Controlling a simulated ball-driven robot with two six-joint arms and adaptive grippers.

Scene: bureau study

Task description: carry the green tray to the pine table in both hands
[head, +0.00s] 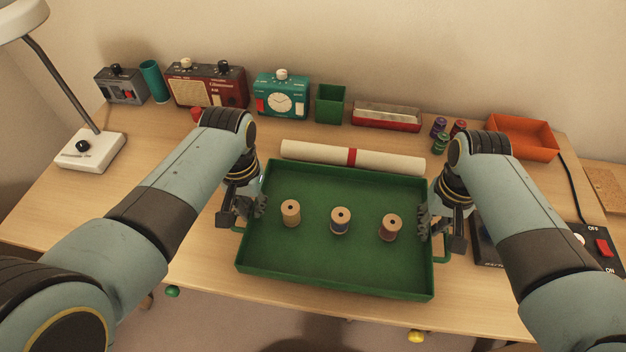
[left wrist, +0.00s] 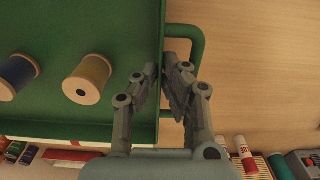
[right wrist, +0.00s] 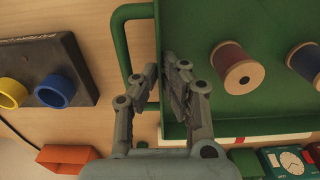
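The green tray (head: 340,258) is in the middle of the head view, over the wooden desk, with three thread spools (head: 340,220) standing in it. My left gripper (head: 258,206) is at its left side; in the left wrist view its fingers (left wrist: 162,72) close in on either side of the tray wall, beside the loop handle. My right gripper (head: 425,212) does the same at the right side; its fingers (right wrist: 162,72) straddle that wall beside the other handle. I cannot tell whether the tray touches the desk. No separate pine table can be made out.
Behind the tray lie a rolled paper (head: 320,156), a red radio (head: 206,84), a teal clock (head: 281,95), a green cup (head: 330,104) and an orange bin (head: 522,137). A lamp (head: 88,152) stands left. A switch panel (head: 597,245) is at right. The desk's left front is clear.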

